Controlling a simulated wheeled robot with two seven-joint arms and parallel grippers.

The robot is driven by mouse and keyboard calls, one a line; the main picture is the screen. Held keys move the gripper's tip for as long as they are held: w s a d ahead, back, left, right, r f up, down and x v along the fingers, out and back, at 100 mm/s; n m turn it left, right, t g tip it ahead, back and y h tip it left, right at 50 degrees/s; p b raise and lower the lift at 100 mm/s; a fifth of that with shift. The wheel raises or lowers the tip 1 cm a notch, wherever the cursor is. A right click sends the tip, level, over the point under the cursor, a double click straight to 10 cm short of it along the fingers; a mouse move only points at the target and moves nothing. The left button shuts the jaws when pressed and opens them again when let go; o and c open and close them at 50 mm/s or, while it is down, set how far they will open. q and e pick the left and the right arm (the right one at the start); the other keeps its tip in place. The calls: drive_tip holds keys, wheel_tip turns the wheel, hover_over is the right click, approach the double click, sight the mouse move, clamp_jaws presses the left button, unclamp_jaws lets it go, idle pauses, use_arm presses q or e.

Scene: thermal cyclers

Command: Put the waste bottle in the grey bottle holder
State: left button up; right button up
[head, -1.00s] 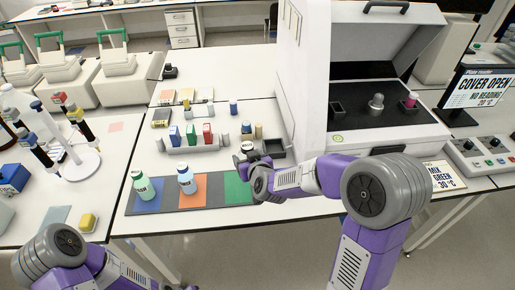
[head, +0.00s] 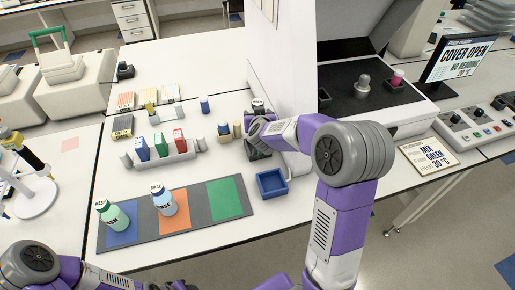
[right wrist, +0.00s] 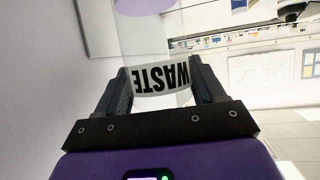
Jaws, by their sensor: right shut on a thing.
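The waste bottle (right wrist: 160,78) is clear, with a white band reading WASTE upside down in the right wrist view. My right gripper (right wrist: 160,90) is shut on it, with one finger on each side of the label. In the head view the right gripper (head: 254,120) is beside the white instrument wall, and only a small part of the bottle (head: 258,104) shows there. A dark grey square holder (head: 258,151) is just below the gripper in the picture, partly covered by the arm. The bottle's base and its height above the bench cannot be told. My left gripper is out of view.
An empty blue square holder (head: 271,184) stands in front of the grey one. A mat (head: 190,237) with coloured patches carries two labelled bottles. A rack (head: 160,158) with coloured boxes and small vials stands to the left. The open-covered plate reader (head: 370,108) is at right.

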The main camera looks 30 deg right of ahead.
wheel_tip(320, 180, down, 5)
drive_tip(key=shift+d+f+b, duration=0.1)
drive_tip(key=shift+b, duration=0.85)
drive_tip(key=shift+w+f+b, duration=0.1)
drive_tip(key=shift+f+b, duration=0.55)
drive_tip(key=shift+f, duration=1.45)
drive_tip(key=shift+f, duration=0.1)
drive_tip(key=o, duration=1.1)
drive_tip(key=shift+f, duration=0.1)
